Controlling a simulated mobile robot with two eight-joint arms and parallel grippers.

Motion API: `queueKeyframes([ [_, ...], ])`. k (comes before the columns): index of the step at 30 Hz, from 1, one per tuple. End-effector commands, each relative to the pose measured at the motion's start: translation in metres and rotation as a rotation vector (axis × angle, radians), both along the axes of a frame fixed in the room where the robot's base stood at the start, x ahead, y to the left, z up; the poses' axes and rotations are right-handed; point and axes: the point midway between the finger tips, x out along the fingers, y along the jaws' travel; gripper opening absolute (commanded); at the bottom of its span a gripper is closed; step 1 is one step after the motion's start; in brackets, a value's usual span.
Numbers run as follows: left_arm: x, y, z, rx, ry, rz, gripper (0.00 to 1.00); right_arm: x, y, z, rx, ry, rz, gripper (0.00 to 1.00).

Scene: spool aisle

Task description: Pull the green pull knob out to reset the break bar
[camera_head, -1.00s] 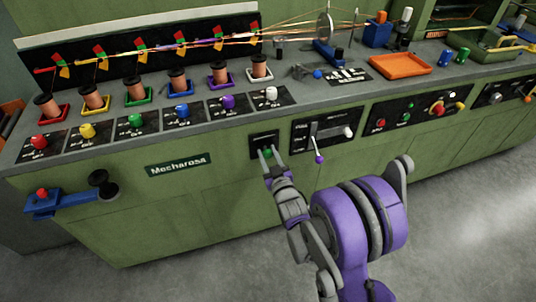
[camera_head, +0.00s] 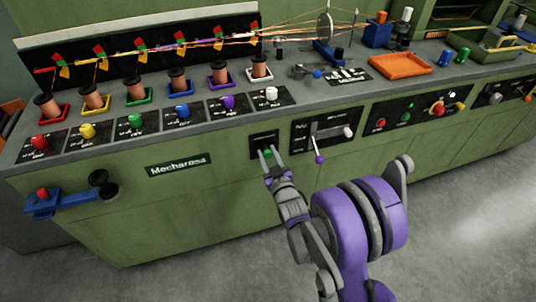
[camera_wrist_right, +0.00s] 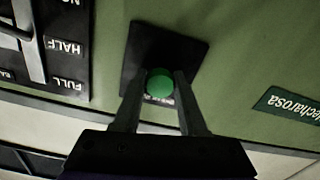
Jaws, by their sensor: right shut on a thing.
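The green pull knob (camera_wrist_right: 159,83) sits in front of a small black square plate (camera_wrist_right: 178,45) on the green front panel. In the head view the knob (camera_head: 268,153) is small and partly hidden between the fingers. My right gripper (camera_head: 267,158) reaches up to it from below right. In the right wrist view the two fingers (camera_wrist_right: 157,90) lie on either side of the knob, shut on it. How far the knob stands out from the plate is hard to tell. My left gripper is not in view.
Right of the plate is a lever panel (camera_head: 328,130) with a purple-tipped lever (camera_head: 319,159). A Mecharosa nameplate (camera_head: 179,164) is to the left. Copper spools and coloured knobs line the bench top. The floor (camera_head: 450,200) in front is clear.

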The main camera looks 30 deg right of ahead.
Motion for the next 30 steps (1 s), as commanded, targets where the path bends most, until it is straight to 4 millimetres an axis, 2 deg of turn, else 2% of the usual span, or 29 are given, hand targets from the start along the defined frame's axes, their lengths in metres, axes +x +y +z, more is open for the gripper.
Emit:
queueKeyframes([
  [11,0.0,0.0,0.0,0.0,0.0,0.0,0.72,-0.001,0.0,0.0,0.0,0.0,0.0,0.0],
  [19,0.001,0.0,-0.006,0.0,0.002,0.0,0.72,-0.032,0.008,-0.001,0.001,0.001,0.0,0.0],
  [27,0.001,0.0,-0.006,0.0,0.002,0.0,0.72,-0.034,0.008,-0.001,0.002,0.003,0.0,0.0],
  [28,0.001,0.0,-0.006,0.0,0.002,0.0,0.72,-0.034,0.008,-0.001,0.001,0.003,0.0,0.46],
  [30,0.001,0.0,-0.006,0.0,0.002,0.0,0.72,-0.034,0.008,-0.001,0.001,0.002,0.001,0.59],
])
